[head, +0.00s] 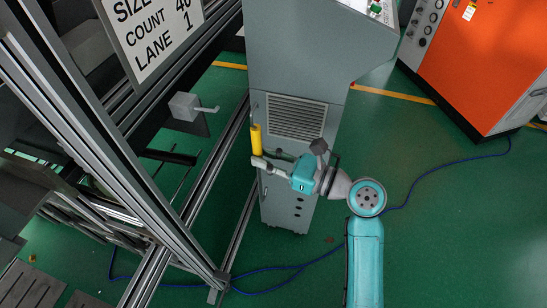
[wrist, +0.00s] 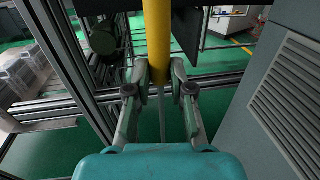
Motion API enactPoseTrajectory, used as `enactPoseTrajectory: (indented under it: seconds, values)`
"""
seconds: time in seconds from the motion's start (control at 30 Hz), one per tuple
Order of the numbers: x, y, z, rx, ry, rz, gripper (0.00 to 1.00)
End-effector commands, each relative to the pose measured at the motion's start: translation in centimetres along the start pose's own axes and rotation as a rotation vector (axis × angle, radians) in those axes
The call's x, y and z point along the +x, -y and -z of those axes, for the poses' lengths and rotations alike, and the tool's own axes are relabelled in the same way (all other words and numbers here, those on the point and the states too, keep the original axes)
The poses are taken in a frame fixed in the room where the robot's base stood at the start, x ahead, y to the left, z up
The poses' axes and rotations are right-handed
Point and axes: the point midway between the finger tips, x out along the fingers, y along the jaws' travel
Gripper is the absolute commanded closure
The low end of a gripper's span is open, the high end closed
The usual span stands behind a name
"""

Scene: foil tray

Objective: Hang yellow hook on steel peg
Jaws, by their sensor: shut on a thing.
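The yellow hook (head: 256,139) stands upright in my gripper (head: 259,162) in the head view. In the wrist view it is a yellow bar (wrist: 158,40) that runs up out of the frame between the two fingers of my gripper (wrist: 159,85). The fingers are shut on its lower part. The steel peg (head: 207,109) sticks out to the right from a grey block (head: 184,106) on the frame, with its tip turned up. The hook is apart from the peg, to its right and lower in the picture. I cannot make out the peg in the wrist view.
A grey cabinet (head: 297,60) with a vent stands close behind and right of my gripper. The aluminium frame (head: 110,150) with a sign (head: 150,30) fills the left. An orange machine (head: 485,60) stands at the right. A blue cable (head: 450,164) crosses the green floor.

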Motion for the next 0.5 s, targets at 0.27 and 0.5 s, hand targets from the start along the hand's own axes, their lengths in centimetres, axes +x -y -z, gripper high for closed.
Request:
enactPoseTrajectory:
  seconds: [0.27, 0.5]
  values:
    - [1.9, -0.3, 0.0, 0.0, 0.0, -0.002, 1.0]
    - [3.5, -0.6, 0.0, 0.0, 0.0, -0.002, 1.0]
